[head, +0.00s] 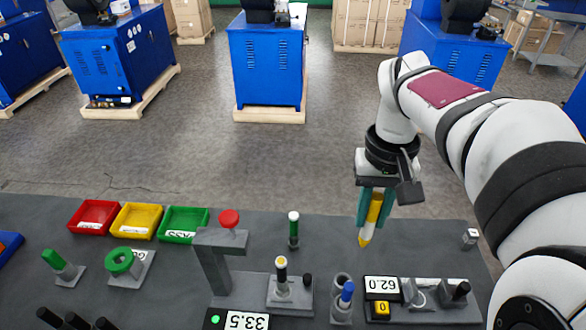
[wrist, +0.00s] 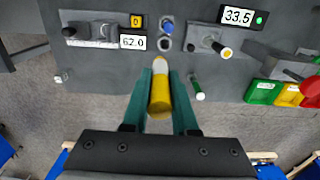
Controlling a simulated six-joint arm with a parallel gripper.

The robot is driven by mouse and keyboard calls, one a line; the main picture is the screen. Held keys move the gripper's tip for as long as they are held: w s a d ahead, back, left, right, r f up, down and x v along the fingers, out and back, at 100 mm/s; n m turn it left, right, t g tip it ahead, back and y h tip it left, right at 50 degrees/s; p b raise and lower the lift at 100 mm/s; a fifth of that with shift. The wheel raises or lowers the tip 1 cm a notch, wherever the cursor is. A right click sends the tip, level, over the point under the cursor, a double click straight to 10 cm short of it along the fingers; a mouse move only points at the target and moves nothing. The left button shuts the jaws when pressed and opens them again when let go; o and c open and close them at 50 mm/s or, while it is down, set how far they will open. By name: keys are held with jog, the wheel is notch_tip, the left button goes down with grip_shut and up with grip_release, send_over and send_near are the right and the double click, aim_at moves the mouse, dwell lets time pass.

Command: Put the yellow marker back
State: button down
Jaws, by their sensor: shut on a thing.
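My gripper (head: 370,212) is shut on the yellow marker (head: 374,212), which has a white band and hangs tip down, slightly tilted, above the table's back right part. In the wrist view the marker (wrist: 160,95) lies between the green fingers. A grey holder (head: 341,315) stands nearer the front, below and slightly left of the marker in the head view. A blue marker (head: 347,292) stands in its front hole. The hole behind it (head: 342,279) looks empty. The marker is apart from the holder.
A gauge reading 62.0 (head: 382,284) sits right of the holder; a fixture with a yellow-topped piece (head: 281,268) sits left. Red (head: 92,229), yellow (head: 120,233) and green (head: 166,237) trays lie farther left.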

jog(key=f+n, duration=0.1)
jog(key=f, duration=0.6)
jog(key=a+f+n, duration=0.1)
jog(key=f, duration=0.6)
jog(key=w+f+n, duration=0.1)
jog(key=f, duration=0.6)
jog(key=shift+a+n, duration=0.25)
jog(key=shift+n, duration=0.05)
jog(key=shift+f, duration=0.1)
jog(key=c, duration=0.7)
grip_release()
notch_tip(320, 180, up, 13)
jog(key=s+a+r+m+y, duration=0.1)
jog(key=s+m, duration=0.8)
jog(key=s, duration=1.3)
jog(key=shift+s+a+r+y, duration=0.15)
jog(key=shift+s+a+y, duration=0.15)
jog(key=shift+a+y, duration=0.15)
